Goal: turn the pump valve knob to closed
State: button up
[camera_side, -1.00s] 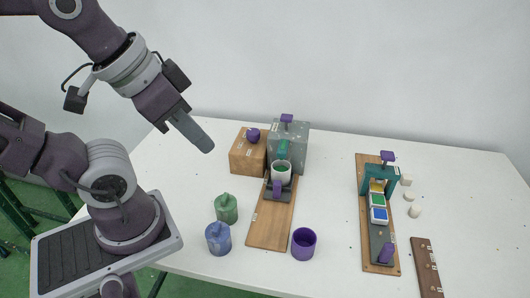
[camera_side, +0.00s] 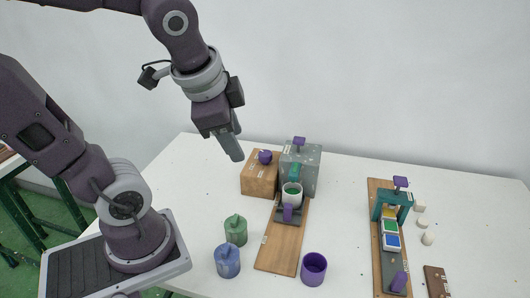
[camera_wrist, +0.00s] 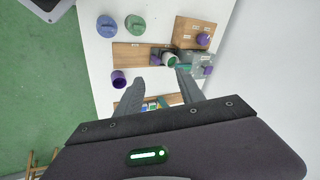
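A round purple knob (camera_side: 265,157) sits on a wooden box (camera_side: 258,181); the knob also shows in the wrist view (camera_wrist: 203,39). Beside it stands a grey box (camera_side: 309,172) with a teal spout (camera_side: 295,171) and a purple T-shaped handle (camera_side: 299,141) on top. I cannot tell for certain which purple part is the pump valve knob, or its setting. A white cup (camera_side: 292,195) with green inside stands below the spout. My gripper (camera_side: 236,152) is raised, left of the wooden box. In the wrist view its fingers (camera_wrist: 160,76) are spread and empty.
A wooden board (camera_side: 279,252) runs forward from the grey box. Green (camera_side: 236,231) and blue (camera_side: 228,262) lidded pots stand left of it, a purple cup (camera_side: 313,269) right. A teal press (camera_side: 392,205) with coloured trays stands farther right. Table between the boards is clear.

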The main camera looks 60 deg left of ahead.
jog(key=w+a+f+m+g+y, duration=0.2)
jog(key=w+a+f+m, duration=0.2)
jog(key=w+a+m, duration=0.55)
jog(key=m, duration=0.9)
send_near(265, 153)
jog(key=f, duration=0.1)
jog(key=shift+m+h, duration=0.25)
jog(key=shift+h, duration=0.05)
jog(key=x, duration=0.7)
jog(key=shift+w+a+f, duration=0.2)
jog(key=shift+a+f, duration=0.05)
jog(key=shift+a, duration=0.25)
jog(key=shift+c, duration=0.4)
grip_shut()
